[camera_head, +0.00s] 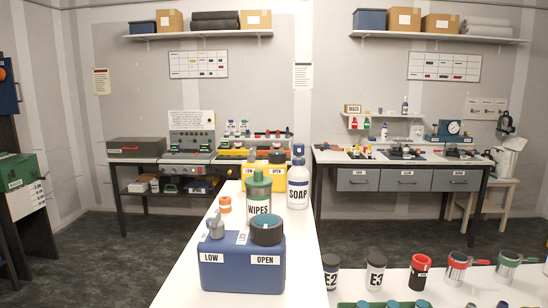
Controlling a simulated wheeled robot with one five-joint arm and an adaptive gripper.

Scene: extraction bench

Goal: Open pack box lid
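No box in view carries a label that I can read as pack box. A grey-green box (137,147) with a closed top sits on the back left table, with a small white label on its front. A green box (18,171) stands at the left edge, partly cut off by the frame; its top looks shut. I cannot tell which of them is the pack box. My gripper is not in view.
A long white counter (183,268) runs forward, bearing a blue container (240,272) marked LOW and OPEN, a WIPES canister (257,194), a SOAP bottle (298,184) and a yellow container (256,178). Cups stand at lower right. Dark floor (130,262) is clear at left.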

